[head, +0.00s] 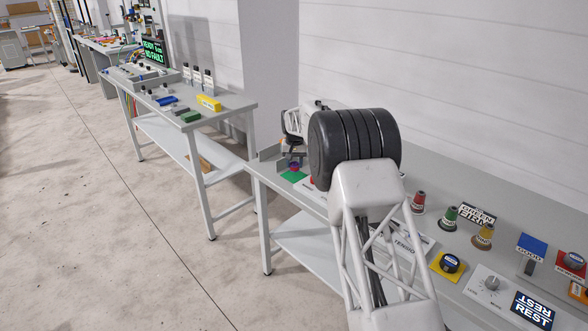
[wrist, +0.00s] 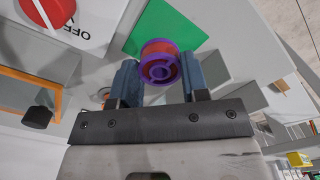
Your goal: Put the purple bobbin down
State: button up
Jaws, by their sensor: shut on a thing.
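The purple bobbin (wrist: 158,62), with a red winding and a hollow hub, sits between the two blue-grey fingers of my gripper (wrist: 159,68) in the wrist view. The fingers are shut on it from both sides. A flat green square (wrist: 172,22) lies behind the bobbin in that view. In the head view the bobbin (head: 293,166) shows small at the left end of the near bench, just by the green square (head: 293,177). I cannot tell whether the bobbin touches the surface. My arm hides much of the area around it.
A red OFF switch (wrist: 62,12) on a white plate is close beside the gripper. A second bench (head: 235,104) is farther left, with a floor gap between.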

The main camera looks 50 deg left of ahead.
aim_at(294, 168)
jog(key=shift+w+a, duration=0.4)
jog(key=shift+a, duration=0.15)
jog(key=shift+f, duration=0.15)
jog(key=shift+f, duration=1.65)
jog(key=shift+f, duration=0.1)
jog(key=o, duration=1)
notch_tip(294, 168, up, 12)
jog(key=shift+r, duration=0.1)
